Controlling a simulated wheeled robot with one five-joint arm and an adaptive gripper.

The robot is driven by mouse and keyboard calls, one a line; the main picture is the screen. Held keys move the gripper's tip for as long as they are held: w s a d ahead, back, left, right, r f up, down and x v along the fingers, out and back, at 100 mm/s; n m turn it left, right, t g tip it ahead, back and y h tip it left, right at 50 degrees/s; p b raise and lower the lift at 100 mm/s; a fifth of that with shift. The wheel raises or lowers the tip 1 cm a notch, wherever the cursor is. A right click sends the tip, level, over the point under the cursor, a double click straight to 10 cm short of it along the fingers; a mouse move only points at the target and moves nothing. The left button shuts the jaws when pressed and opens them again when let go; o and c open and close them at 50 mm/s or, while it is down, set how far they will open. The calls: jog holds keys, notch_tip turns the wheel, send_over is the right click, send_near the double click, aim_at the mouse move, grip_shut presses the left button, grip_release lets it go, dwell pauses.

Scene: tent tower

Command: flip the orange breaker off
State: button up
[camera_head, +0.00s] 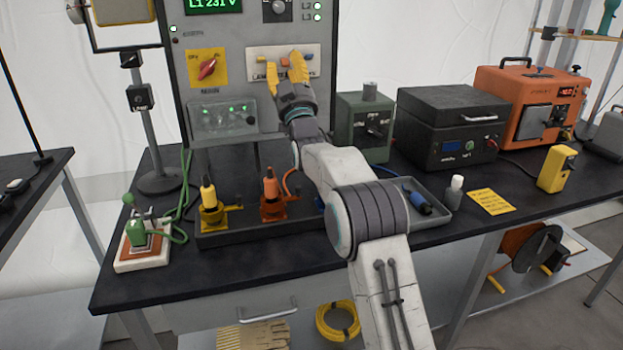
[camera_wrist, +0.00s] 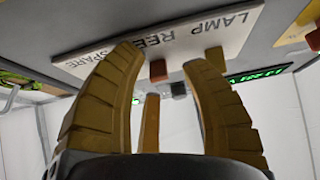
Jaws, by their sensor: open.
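The orange breaker (camera_head: 285,61) sits on a white label plate (camera_head: 256,52) on the grey panel. In the wrist view it is a small reddish-orange block (camera_wrist: 158,70) by the word REEL, in the gap between my two large finger tips. My gripper (camera_head: 284,66) is open in front of the plate, with its yellow fingers partly covering the plate and its lettering. In the wrist view the fingers (camera_wrist: 160,62) stand apart, one on each side of the orange breaker. Contact with it cannot be told. The lever's exact position is unclear.
A red rotary knob (camera_head: 207,69) on a yellow plate is left of the label plate. A tray (camera_head: 230,238) with yellow and orange plugs lies below my arm. A green box (camera_head: 364,122) and a black case (camera_head: 447,120) stand to the right.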

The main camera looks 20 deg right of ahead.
jog(key=r+g+p, duration=0.1)
jog(key=p, duration=0.2)
jog(key=shift+s+r, duration=0.1)
jog(key=shift+g+p, duration=0.5)
jog(key=shift+p, duration=0.6)
jog(key=g+p, duration=0.1)
jog(key=p, duration=0.4)
jog(key=shift+r, duration=0.3)
jog(key=g+p, duration=0.2)
jog(key=p, duration=0.5)
jog(key=g+p, duration=0.1)
jog(key=p, duration=0.6)
jog(key=shift+r+g, duration=0.3)
jog(key=shift+g, duration=0.1)
jog(key=s+b, duration=0.4)
jog(key=s, duration=0.3)
jog(key=s+f+g, duration=0.6)
jog(key=s+f, duration=0.2)
jog(key=f, duration=0.4)
jog(key=s+f+g, duration=0.6)
jog(key=s+f, duration=0.2)
jog(key=f, duration=0.3)
jog(key=shift+f+g, duration=0.3)
jog(key=shift+f, duration=0.05)
